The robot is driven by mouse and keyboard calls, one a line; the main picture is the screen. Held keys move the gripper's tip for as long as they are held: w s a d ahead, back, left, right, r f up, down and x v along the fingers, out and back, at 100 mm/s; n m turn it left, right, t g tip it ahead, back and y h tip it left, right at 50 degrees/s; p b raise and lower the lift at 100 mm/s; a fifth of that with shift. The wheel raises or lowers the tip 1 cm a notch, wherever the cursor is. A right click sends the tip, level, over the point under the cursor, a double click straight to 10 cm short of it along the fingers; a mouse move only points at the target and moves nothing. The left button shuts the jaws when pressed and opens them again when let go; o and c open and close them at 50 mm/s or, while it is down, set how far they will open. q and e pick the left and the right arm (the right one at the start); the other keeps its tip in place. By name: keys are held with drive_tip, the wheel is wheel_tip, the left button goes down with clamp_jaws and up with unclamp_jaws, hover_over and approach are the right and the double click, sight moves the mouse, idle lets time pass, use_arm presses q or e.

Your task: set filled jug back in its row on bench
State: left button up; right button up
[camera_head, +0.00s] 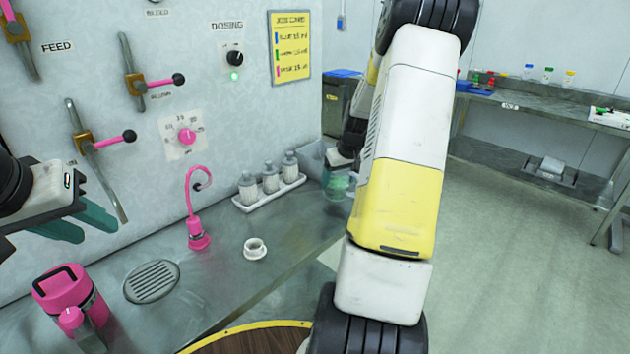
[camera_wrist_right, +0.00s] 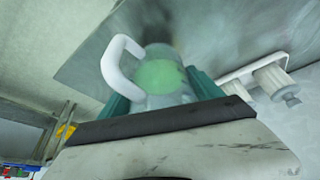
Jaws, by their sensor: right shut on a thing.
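A clear jug (camera_wrist_right: 160,78) with green liquid and a white handle (camera_wrist_right: 112,68) is between the teal fingers of my right gripper (camera_wrist_right: 160,98) in the wrist view. In the head view the jug (camera_head: 337,186) shows just left of my right arm, by the far end of the metal counter; the arm partly hides it. I cannot tell whether its base touches anything. My left gripper (camera_head: 84,226) is empty at the left, its teal fingers apart, above the pink canister. A grey bench (camera_head: 500,97) at the back right carries small blue, green and yellow-topped containers.
A white tray (camera_head: 270,196) with 3 capped bottles stands on the counter (camera_head: 215,270), near a pink spout (camera_head: 198,232), a white ring (camera_head: 255,249) and a round drain (camera_head: 151,281). A pink canister (camera_head: 66,292) stands front left. Grey floor (camera_head: 520,250) is open at right.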

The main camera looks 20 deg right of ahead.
sight(338, 188)
drive_tip(key=shift+s+f, duration=0.1)
drive_tip(key=shift+f, duration=1.5)
drive_tip(key=shift+f, duration=0.1)
drive_tip(key=o, duration=1.9)
